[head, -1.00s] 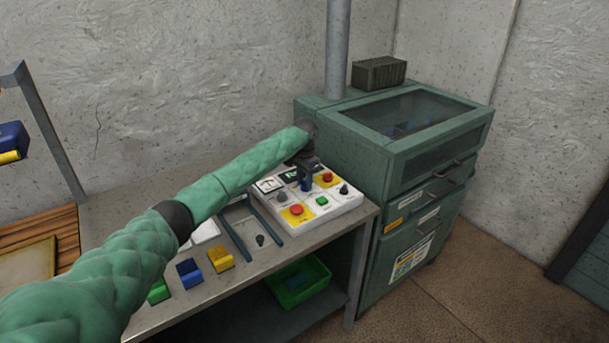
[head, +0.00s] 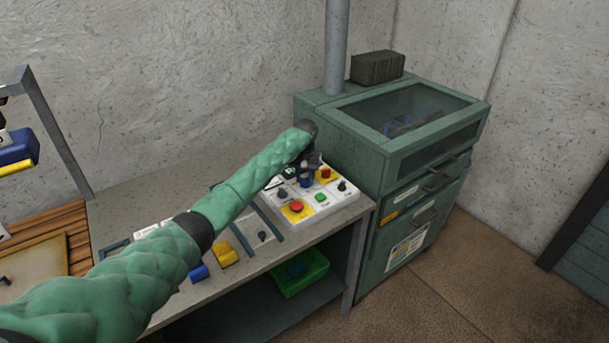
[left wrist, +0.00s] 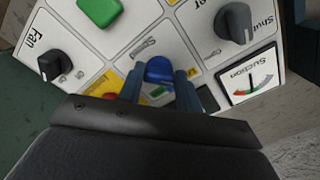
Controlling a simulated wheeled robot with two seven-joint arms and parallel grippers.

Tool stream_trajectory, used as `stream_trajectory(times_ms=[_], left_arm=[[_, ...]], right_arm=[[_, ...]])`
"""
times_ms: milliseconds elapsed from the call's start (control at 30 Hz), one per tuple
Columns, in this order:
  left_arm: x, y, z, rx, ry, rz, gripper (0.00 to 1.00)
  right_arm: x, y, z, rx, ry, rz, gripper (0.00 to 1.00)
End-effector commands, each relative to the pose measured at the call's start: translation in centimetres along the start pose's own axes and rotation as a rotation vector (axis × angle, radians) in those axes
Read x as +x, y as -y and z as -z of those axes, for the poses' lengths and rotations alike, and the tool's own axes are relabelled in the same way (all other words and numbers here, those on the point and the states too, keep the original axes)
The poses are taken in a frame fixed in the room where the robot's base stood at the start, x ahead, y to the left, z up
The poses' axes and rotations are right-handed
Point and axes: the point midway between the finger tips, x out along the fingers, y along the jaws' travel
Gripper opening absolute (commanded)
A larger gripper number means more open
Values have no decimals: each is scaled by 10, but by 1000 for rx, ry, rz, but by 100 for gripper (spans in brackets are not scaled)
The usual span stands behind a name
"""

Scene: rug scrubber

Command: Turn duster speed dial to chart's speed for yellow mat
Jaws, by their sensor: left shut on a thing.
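The white control panel (head: 333,198) sits at the right end of the bench. My left gripper (head: 306,181) reaches down onto it, with the blue speed dial (left wrist: 159,70) between its two fingers. The fingers (left wrist: 160,82) are shut on the dial. The dial's pointer and scale cannot be read, and the label behind it appears upside down and blurred. A chart sheet (head: 405,253) with coloured rows is on the front of the green cabinet, its text too small to read. My right gripper is not in view.
The panel also carries red buttons (head: 296,207), a green button (head: 320,198), a black fan knob (left wrist: 55,64), a grey shutter knob (left wrist: 237,22) and a suction gauge (left wrist: 248,83). Yellow (head: 224,254) and blue (head: 199,272) blocks lie on the bench. The green cabinet (head: 335,140) stands close behind the panel.

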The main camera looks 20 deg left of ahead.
Motion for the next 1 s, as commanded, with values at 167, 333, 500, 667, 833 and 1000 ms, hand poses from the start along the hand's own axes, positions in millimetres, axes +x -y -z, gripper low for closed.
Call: stream_trajectory(times_ms=[167, 333, 500, 667, 833, 1000], left_arm=[[-3, 0, 2, -20, -6, -1, 12], [-3, 1, 2, -23, -6, -1, 12], [-3, 1, 2, -23, -6, -1, 12], [-3, 0, 2, -23, -5, -1, 56], [-2, 0, 1, -22, -3, 0, 56], [-4, 0, 1, -22, -3, -1, 56]], right_arm=[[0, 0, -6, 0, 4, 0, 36], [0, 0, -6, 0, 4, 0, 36], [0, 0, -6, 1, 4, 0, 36], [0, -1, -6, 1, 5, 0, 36], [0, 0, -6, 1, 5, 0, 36], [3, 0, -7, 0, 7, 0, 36]])
